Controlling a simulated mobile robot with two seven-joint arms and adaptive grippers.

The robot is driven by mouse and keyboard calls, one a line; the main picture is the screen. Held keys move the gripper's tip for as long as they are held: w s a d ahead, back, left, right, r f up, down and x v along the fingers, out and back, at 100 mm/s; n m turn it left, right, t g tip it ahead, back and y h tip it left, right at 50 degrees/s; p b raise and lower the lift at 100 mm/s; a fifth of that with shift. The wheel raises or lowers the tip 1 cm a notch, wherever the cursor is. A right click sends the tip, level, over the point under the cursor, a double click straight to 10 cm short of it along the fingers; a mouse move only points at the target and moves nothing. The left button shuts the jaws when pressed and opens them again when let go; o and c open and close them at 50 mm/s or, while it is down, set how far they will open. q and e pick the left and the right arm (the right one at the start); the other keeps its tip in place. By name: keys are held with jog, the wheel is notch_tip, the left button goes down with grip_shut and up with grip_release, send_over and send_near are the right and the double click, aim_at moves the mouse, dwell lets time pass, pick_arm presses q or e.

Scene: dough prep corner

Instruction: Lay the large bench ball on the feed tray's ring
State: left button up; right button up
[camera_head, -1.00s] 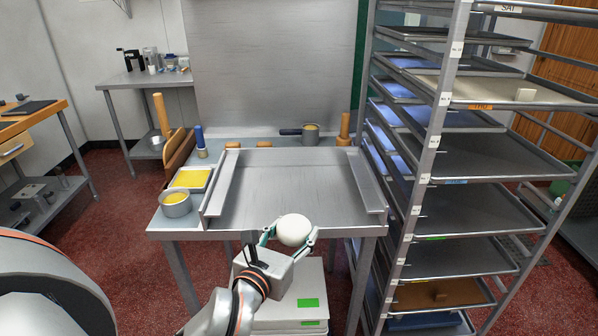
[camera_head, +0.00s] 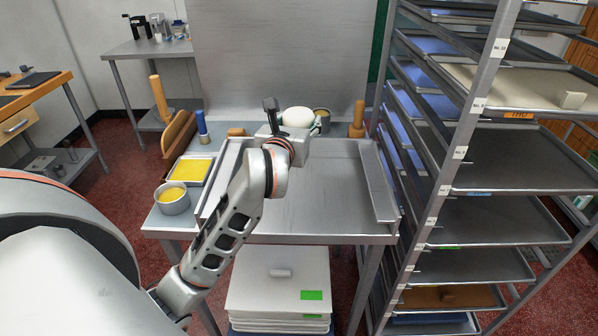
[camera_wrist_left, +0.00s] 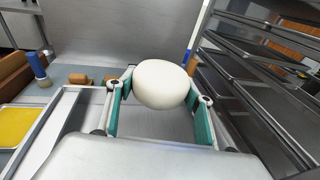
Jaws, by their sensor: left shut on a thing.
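The large white dough ball (camera_head: 298,117) is between the fingers of my left gripper (camera_head: 303,128), over the back part of the bench. In the left wrist view the ball (camera_wrist_left: 162,84) sits between the green-padded fingers, and the gripper (camera_wrist_left: 161,102) is shut on it. A shallow metal tray with raised side rails (camera_head: 321,203) lies on the bench below and in front of the gripper. I cannot make out a ring; the arm and ball hide part of the bench. My right gripper is not in view.
A tall tray rack (camera_head: 470,110) stands close on the right. A yellow-filled pan (camera_head: 191,170) and pot (camera_head: 173,196) sit on the left of the bench. A wooden peg (camera_head: 357,118) and a metal pot (camera_head: 322,115) stand behind. The tray's middle is bare.

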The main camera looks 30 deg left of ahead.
pick_arm(q)
notch_tip(320, 180, down, 14)
jog(key=shift+b, duration=0.9)
jog(key=shift+f, duration=0.35)
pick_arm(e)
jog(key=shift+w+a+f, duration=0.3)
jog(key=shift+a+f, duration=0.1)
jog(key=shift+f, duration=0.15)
pick_arm(q)
jog(key=shift+f+b, duration=0.5)
jog(key=shift+f, duration=0.15)
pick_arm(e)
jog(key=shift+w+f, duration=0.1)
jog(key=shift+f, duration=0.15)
pick_arm(q)
jog(key=o, duration=1.2)
jog(key=shift+o, duration=0.2)
